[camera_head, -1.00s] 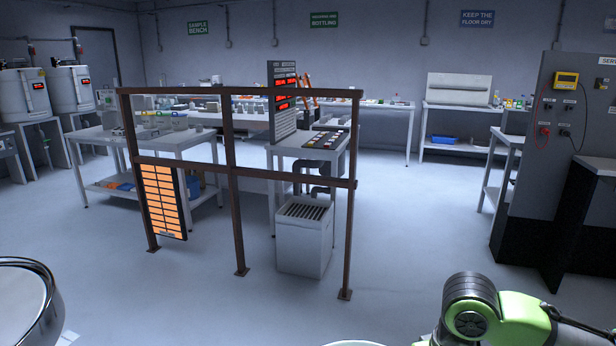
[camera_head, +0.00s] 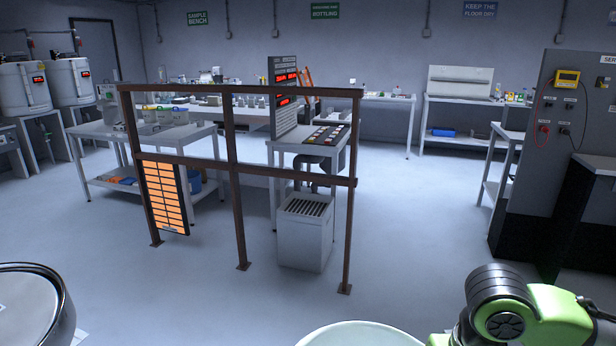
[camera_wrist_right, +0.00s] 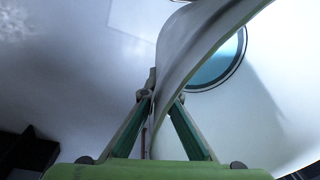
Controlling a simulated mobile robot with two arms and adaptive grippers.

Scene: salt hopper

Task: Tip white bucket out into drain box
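The white bucket (camera_head: 360,335) shows only as a pale rim at the bottom edge of the head view; its inside is hidden. In the right wrist view my right gripper (camera_wrist_right: 162,97) has its two green fingers on either side of the white bucket's curved wall (camera_wrist_right: 190,55), shut on it near the rim. The drain box (camera_head: 305,247) is a white box with a dark slotted grate on top. It stands on the floor ahead, behind the right part of a brown rail frame and apart from the bucket. My left gripper is not in view.
The brown frame (camera_head: 232,180) stands between me and the drain box, with an orange panel (camera_head: 165,197) at its left. A shiny round vessel (camera_head: 62,325) is at lower left. A grey cabinet (camera_head: 540,130) stands at right.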

